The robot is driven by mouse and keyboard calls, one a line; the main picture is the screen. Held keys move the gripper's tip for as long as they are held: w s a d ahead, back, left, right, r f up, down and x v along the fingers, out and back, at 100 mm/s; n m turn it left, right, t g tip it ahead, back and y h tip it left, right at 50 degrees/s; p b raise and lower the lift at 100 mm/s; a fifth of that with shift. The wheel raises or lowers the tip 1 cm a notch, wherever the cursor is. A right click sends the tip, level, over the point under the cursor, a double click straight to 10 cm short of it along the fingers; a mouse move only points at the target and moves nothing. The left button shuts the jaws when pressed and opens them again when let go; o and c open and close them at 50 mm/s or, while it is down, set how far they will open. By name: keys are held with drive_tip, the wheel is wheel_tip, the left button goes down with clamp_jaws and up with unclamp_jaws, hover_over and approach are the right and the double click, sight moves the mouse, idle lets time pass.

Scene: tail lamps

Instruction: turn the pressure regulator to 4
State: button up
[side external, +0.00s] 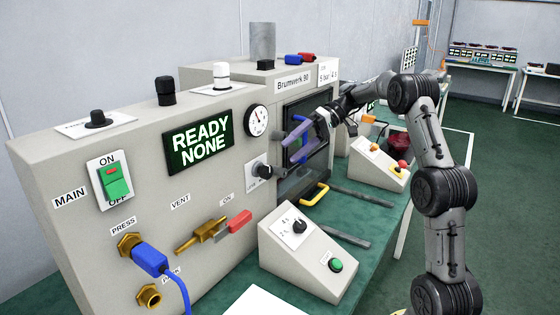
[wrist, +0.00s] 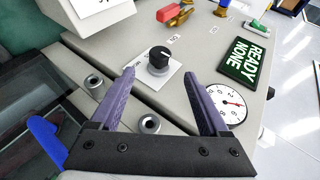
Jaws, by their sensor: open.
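The pressure regulator appears to be the black knob on a white square plate below the gauge, on the grey machine's front; it shows in the side view (side external: 261,170) and in the wrist view (wrist: 158,58). Its scale numbers are too small to read. The round white pressure gauge (side external: 257,120) sits just above it and shows in the wrist view (wrist: 225,103); its value is not legible. My gripper (side external: 298,138) has purple fingers, is open and empty, and stands out from the panel. In the wrist view its fingertips (wrist: 161,72) lie on either side of the knob, apart from it.
The green display (side external: 199,142) reads READY NONE. A red-handled vent valve (side external: 238,220) and a blue-hosed fitting (side external: 150,259) stick out below. A control box with a dial and green button (side external: 309,249) stands in front. A blue handle (wrist: 47,138) is near my gripper.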

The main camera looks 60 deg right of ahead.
drive_tip(key=v, duration=0.5)
drive_tip(key=shift+s+d+r, duration=0.15)
drive_tip(key=shift+d+r, duration=0.1)
drive_tip(key=shift+d, duration=0.05)
